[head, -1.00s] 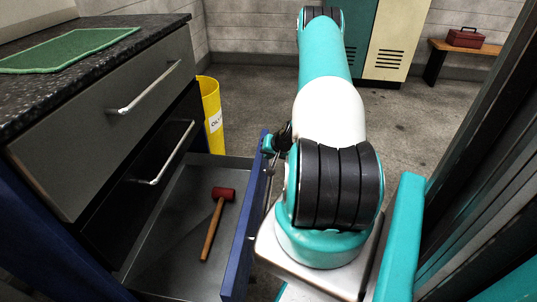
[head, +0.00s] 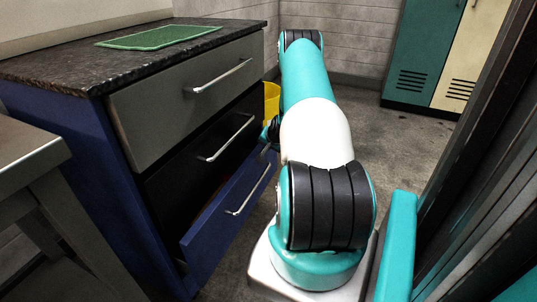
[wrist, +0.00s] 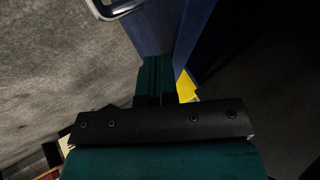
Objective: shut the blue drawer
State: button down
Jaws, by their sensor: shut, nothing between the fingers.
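The blue drawer (head: 228,218) is the lowest in the cabinet, with a silver handle (head: 248,190). Its front stands a little out from the cabinet, leaving a narrow dark gap along its top edge. A bit of red shows inside the gap. My gripper (head: 268,136) is by the far end of the drawer front, partly hidden by my arm. In the wrist view my shut, empty fingers (wrist: 154,78) are at the blue drawer front (wrist: 180,28), close to or touching it; contact is unclear. The handle (wrist: 112,8) shows at the top.
Two drawers, grey (head: 190,95) and black (head: 205,150), sit above, both shut. A green mat (head: 158,37) lies on the worktop. A yellow bin (head: 271,100) stands beyond the cabinet, a grey table (head: 30,155) at left. Lockers (head: 425,60) stand at the back; floor before them is clear.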

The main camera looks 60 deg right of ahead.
jog(key=shift+w+a, duration=0.1)
jog(key=shift+w, duration=1.1)
